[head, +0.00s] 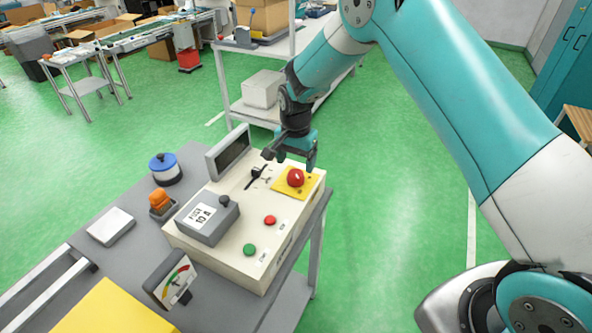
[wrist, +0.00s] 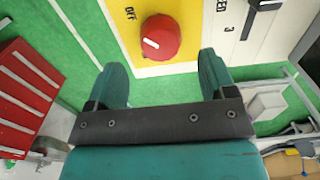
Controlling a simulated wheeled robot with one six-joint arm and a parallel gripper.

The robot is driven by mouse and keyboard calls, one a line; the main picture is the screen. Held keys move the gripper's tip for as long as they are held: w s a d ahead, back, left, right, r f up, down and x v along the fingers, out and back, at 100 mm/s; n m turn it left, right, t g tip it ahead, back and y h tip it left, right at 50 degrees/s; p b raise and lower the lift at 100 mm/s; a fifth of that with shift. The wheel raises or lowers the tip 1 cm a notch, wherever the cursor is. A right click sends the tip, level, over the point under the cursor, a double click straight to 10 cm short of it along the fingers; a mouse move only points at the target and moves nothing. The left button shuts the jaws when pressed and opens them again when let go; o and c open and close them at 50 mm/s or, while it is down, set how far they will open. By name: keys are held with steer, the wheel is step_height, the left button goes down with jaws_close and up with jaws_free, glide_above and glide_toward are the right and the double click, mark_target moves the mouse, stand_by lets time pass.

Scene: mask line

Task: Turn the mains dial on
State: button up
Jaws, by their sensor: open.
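The mains dial is a red round knob (head: 296,178) on a yellow plate (head: 281,187) at the far right corner of a cream control box (head: 215,245). In the wrist view the dial (wrist: 160,37) shows a white mark on its left side, towards a printed OFF. My gripper (head: 291,157) is open and empty, just above and behind the dial in the head view. In the wrist view its two teal fingers (wrist: 163,68) stand apart, and the dial appears beyond the gap between them. The fingers do not appear to touch it.
The box also carries a black lever (head: 255,177), a red button (head: 270,220), a green button (head: 250,249) and a grey fuse box (head: 208,218). A tilted screen (head: 228,151) stands at its back edge. Green floor lies open to the right.

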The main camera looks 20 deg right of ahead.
mark_target(296, 173)
steer(key=shift+f+p, duration=0.45)
steer(key=shift+f, duration=2.15)
steer(key=c, duration=0.9)
